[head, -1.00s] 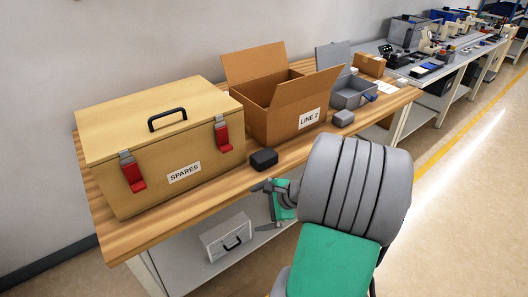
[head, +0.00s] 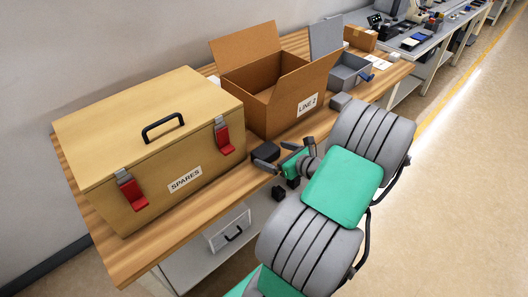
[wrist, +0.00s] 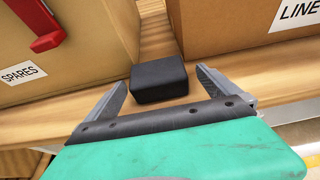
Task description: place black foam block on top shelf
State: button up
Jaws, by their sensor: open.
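The black foam block (head: 266,153) lies on the wooden table top near its front edge, in front of the gap between the SPARES box and the LINE 2 box. In the wrist view the block (wrist: 159,79) sits just ahead of my fingers, roughly between their lines and a little beyond the tips. My gripper (wrist: 160,86) is open and empty, at the table's front edge. In the head view my gripper (head: 280,158) is close beside the block. I cannot tell whether a finger touches it. No top shelf can be made out for certain.
The wooden SPARES box (head: 150,145) stands left of the block, the open LINE 2 carton (head: 290,95) behind it to the right. A grey block (head: 341,101) and an open grey box (head: 352,72) stand farther right. A white drawer box (head: 228,229) sits on the lower shelf (head: 190,267).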

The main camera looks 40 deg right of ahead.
aim_at(270, 153)
jog(key=x, duration=0.4)
jog(key=shift+a, duration=0.15)
jog(key=shift+r, duration=0.1)
jog(key=shift+c, duration=0.4)
jog(key=shift+r, duration=0.1)
jog(key=c, duration=1.3)
